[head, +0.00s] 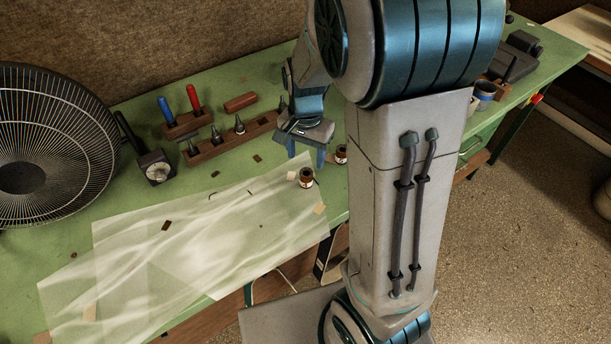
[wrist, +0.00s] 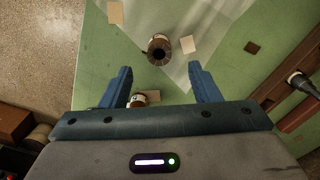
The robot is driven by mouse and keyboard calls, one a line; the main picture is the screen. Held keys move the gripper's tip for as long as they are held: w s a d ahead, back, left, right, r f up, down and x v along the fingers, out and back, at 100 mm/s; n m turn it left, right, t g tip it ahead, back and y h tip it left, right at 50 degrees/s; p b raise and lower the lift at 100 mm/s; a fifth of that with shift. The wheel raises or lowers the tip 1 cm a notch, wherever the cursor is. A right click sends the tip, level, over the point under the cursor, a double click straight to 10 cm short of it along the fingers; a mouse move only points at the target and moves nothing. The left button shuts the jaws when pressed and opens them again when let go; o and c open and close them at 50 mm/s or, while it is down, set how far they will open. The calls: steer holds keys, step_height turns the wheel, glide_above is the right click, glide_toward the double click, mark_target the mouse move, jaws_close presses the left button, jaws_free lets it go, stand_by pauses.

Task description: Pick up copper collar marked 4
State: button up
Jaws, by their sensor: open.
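Two small copper-brown collars with pale label bands stand on the green bench. One collar (head: 306,177) is at the edge of the clear sheet; it also shows in the wrist view (wrist: 159,48), just past the fingertips, with its dark bore visible. The other collar (head: 341,154) is farther right, beside my arm; in the wrist view a collar (wrist: 140,99) shows between the fingers, partly hidden by my gripper body. I cannot read a 4 on either. My gripper (head: 306,160) is open and empty above the bench, fingers pointing down; the fingers also show in the wrist view (wrist: 160,72).
A clear sheet (head: 200,240) with taped corners covers the front of the bench. A wooden rack (head: 215,147) with several metal tips, a red-handled tool (head: 194,99), a blue-handled tool (head: 166,109) and a large fan (head: 50,140) stand left. My arm hides some bench.

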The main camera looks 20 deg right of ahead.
mark_target(306, 172)
steer(key=shift+f+p, duration=0.35)
steer(key=shift+f, duration=3.5)
steer(key=c, duration=1.2)
